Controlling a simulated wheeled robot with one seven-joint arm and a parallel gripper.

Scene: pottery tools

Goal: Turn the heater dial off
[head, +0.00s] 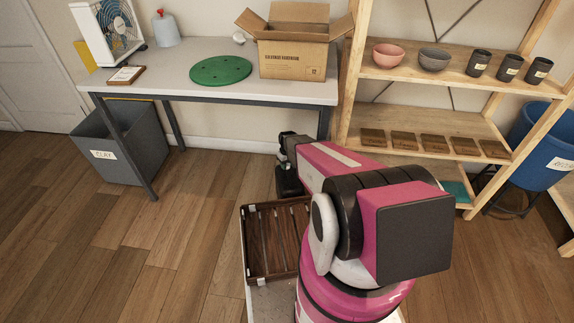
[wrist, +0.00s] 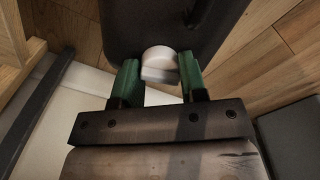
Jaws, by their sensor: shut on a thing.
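The heater is a dark box (wrist: 165,20) filling the top middle of the wrist view. In the head view the dark body (head: 289,184) below the end of my arm looks like the same heater, partly covered by the arm. Its dial is a pale round knob (wrist: 159,57) with a flat-faced grip. My gripper (wrist: 160,74) has its green fingers on both sides of the dial and is shut on it. The dial's markings and pointer are not visible. The head view does not show the dial or fingertips clearly.
A white-topped table (head: 210,87) stands behind, with a cardboard box (head: 292,58) and a green disc (head: 219,70). A grey clay bin (head: 112,160) is at left. A wooden shelf (head: 440,72) with bowls and cups is at right. The floor at left is clear.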

